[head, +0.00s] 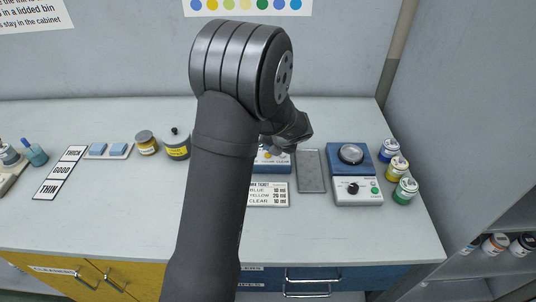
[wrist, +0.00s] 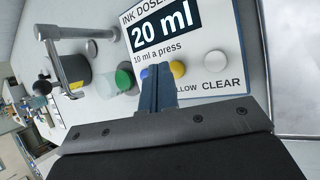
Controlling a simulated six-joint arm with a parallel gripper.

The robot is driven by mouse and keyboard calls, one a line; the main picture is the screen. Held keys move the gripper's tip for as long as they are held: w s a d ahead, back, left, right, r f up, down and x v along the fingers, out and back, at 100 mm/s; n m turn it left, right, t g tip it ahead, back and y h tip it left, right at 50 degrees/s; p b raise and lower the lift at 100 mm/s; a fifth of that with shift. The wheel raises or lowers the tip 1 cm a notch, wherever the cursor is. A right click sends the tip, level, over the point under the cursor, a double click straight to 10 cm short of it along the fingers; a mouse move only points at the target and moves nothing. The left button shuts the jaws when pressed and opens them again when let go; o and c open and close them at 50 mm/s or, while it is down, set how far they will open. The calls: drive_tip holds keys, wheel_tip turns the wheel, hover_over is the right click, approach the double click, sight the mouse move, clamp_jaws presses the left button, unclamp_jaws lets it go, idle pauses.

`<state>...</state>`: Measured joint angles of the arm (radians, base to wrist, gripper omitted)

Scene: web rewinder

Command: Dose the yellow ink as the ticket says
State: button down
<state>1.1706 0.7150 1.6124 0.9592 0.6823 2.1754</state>
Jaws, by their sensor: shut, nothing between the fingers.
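The ink doser's panel (wrist: 205,45) fills the upper right of the wrist view. Its display (wrist: 165,27) reads 20 ml, with "10 ml a press" beneath. The yellow button (wrist: 178,69), the white button (wrist: 215,60) by the word CLEAR and part of a blue button (wrist: 145,73) show. My gripper (wrist: 157,70) is shut and empty, its tips in front of the panel between blue and yellow; contact cannot be told. In the head view my arm hides much of the doser (head: 272,162). The mix ticket (head: 267,194) lies before it; its yellow line appears to read 20 ml.
A grey tray (head: 312,172) and a blue-and-white device with a dial (head: 355,175) stand right of the doser. Several ink jars (head: 397,168) line the right side. A dark lidded pot (head: 176,146) stands left. The bench front is mostly clear.

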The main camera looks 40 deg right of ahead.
sight(269, 155)
idle(0.4)
drive_tip(key=shift+f, duration=0.4)
drive_tip(key=shift+f, duration=0.4)
idle(0.5)
drive_tip(key=shift+r, duration=0.8)
drive_tip(key=shift+r, duration=0.1)
drive_tip(key=shift+r, duration=2.4)
drive_tip(key=shift+r, duration=1.9)
